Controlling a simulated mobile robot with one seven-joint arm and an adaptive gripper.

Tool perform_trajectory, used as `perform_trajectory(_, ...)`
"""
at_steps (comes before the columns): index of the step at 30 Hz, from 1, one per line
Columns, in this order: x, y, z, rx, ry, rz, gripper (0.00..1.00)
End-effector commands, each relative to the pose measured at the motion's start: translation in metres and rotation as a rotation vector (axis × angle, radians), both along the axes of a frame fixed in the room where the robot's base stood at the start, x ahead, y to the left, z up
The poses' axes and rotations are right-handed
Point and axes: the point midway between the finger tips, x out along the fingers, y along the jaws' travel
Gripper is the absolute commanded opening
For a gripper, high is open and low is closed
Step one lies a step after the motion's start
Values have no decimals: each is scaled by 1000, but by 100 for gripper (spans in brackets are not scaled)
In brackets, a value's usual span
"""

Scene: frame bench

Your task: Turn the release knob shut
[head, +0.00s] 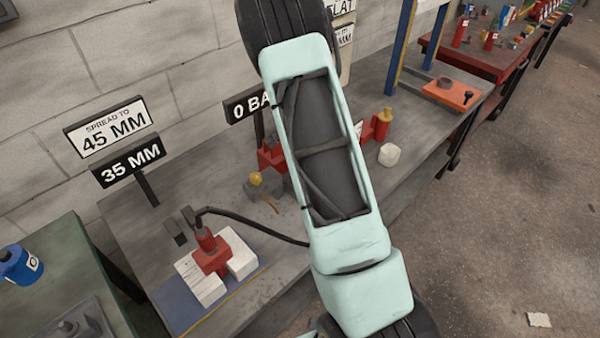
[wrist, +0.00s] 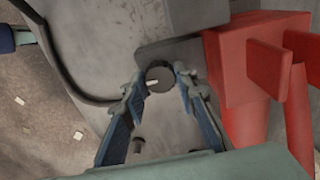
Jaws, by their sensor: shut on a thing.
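The release knob (wrist: 159,77) is a small dark round knob with a white mark, in the middle of the wrist view. My gripper (wrist: 159,82) has one blue-padded finger on each side of it, the fingertips closed on its edges. The knob sits in front of a grey block. In the head view my arm covers both the knob and the gripper. A red pump body (head: 271,157) shows partly behind my arm, and red parts (wrist: 245,75) stand close on the right in the wrist view.
A black hose (head: 255,225) runs to a red spreader (head: 211,252) between pale blocks. Signs read "SPREAD TO 45 MM" (head: 108,128) and "35 MM" (head: 128,169); a "0 BA" sign (head: 247,104) is partly covered. A white lump (head: 389,155) lies right of my arm.

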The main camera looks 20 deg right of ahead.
Motion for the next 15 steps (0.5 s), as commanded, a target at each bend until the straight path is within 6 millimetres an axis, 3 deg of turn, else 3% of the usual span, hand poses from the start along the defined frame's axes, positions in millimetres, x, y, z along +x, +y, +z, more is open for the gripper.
perform_trajectory(5, 0, 0, 0, 0, -1, -2, 2)
perform_trajectory(6, 0, 0, 0, 0, -1, -2, 29)
perform_trajectory(10, 0, 0, 0, 0, -1, -1, 43)
perform_trajectory(15, 0, 0, 0, 0, -1, -1, 44)
